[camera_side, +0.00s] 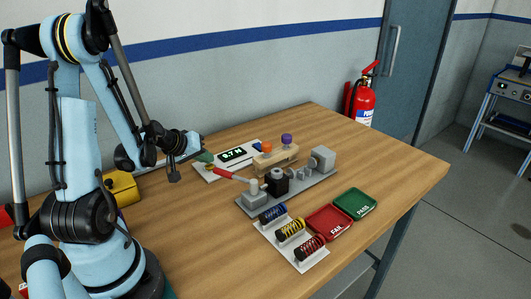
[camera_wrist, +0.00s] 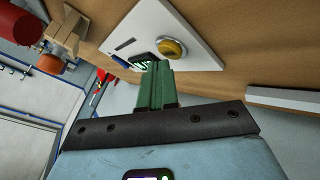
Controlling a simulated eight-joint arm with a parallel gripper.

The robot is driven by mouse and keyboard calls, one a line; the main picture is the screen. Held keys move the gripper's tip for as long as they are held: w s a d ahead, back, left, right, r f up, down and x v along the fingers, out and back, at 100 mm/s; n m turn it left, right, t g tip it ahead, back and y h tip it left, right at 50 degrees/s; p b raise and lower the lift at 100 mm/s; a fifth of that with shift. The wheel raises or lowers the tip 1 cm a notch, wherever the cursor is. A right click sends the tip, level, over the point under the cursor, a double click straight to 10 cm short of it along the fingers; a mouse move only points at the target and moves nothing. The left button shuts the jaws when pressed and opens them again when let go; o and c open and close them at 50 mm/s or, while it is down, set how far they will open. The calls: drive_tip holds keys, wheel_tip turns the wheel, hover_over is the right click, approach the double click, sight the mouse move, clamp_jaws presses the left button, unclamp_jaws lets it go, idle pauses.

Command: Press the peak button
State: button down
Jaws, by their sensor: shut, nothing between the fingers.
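A white meter panel (camera_side: 225,163) with a lit green display (camera_side: 238,154) lies on the table. In the wrist view the panel (camera_wrist: 203,50) carries a round yellow button (camera_wrist: 172,48) and a blue part (camera_wrist: 120,62). The blue part also shows at the panel's right end in the side view (camera_side: 257,145). No label tells me which one is the peak button. My gripper (camera_side: 207,157) is shut and empty, its green fingertips over the panel's left part. In the wrist view its fingers (camera_wrist: 157,66) cover part of the display, close beside the yellow button; contact cannot be told.
In front are a spring rack (camera_side: 308,262), a red FAIL tray (camera_side: 329,219) and a green PASS tray (camera_side: 355,204). The table's right end is clear.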

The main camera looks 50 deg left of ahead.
sight(207, 167)
drive_tip(key=shift+r, duration=0.1)
drive_tip(key=shift+r, duration=0.3)
drive_tip(key=shift+r, duration=0.1)
drive_tip(key=shift+r, duration=2.4)
drive_tip(key=d+r+m, duration=0.2)
drive_tip(key=d+m, duration=0.1)
drive_tip(key=d, duration=0.5)
drive_tip(key=s+d+r+m+g+h, duration=0.1)
drive_tip(key=d+m, duration=0.3)
drive_tip(key=d, duration=0.4)
drive_tip(key=s+d+r+m+h, duration=0.1)
drive_tip(key=d+m, duration=0.3)
drive_tip(key=d, duration=0.5)
drive_tip(key=shift+r+g, duration=0.4)
drive_tip(key=shift+r, duration=0.5)
